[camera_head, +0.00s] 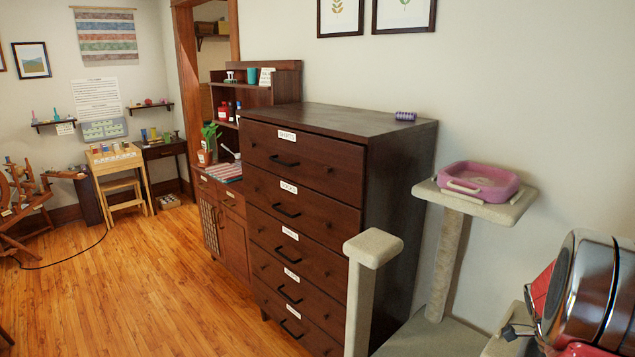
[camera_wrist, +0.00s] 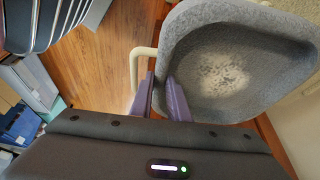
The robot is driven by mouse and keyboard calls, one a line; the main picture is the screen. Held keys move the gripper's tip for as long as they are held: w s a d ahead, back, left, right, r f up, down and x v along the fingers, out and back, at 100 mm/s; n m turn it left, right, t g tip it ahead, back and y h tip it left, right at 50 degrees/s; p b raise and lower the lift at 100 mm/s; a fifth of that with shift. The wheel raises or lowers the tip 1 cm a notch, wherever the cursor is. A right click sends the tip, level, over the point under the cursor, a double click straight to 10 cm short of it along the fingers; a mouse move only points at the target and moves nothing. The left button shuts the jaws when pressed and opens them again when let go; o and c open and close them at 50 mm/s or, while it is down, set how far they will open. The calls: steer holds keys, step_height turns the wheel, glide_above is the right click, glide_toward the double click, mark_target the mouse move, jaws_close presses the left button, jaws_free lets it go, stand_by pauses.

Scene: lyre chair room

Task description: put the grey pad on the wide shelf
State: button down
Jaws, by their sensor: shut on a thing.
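The grey pad (camera_wrist: 225,65) fills the upper right of the wrist view. It is dish-shaped, with a raised rim, a pale worn patch in the middle and a cream bar handle (camera_wrist: 136,70) on its left side. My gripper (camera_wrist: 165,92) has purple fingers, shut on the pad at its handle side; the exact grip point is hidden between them. Neither the pad nor my gripper shows in the head view. A carpeted platform (camera_head: 428,188) on a post stands right of the dresser, but I cannot tell whether it is the wide shelf.
A pink tray (camera_head: 478,180) with a cream handle sits on the platform. A dark dresser (camera_head: 400,190) stands beside it, with a purple roll (camera_head: 405,116) on top. A shorter carpeted post (camera_head: 372,250) rises in front. Open wooden floor (camera_head: 130,270) lies to the left.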

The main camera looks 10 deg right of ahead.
steer(key=w+a+n+t+h, duration=0.2)
steer(key=w+a+n+t, duration=0.3)
steer(key=w+a+n, duration=1.25)
steer(key=w+a+n+t+y, duration=0.1)
steer(key=w+a+n, duration=0.2)
steer(key=a, duration=0.6)
steer(key=w+a+r+n+t+y, duration=0.1)
steer(key=w+a+n, duration=0.3)
steer(key=a, duration=0.5)
steer(key=w+a+n+t+y, duration=0.1)
steer(key=w+a+n, duration=0.3)
steer(key=a, duration=0.5)
steer(key=shift+w+a+r+y, duration=0.15)
steer(key=shift+w+r+y, duration=0.2)
steer(key=shift+y, duration=0.45)
steer(key=shift+n, duration=0.25)
steer(key=d, duration=0.7)
steer(key=shift+s, duration=0.2)
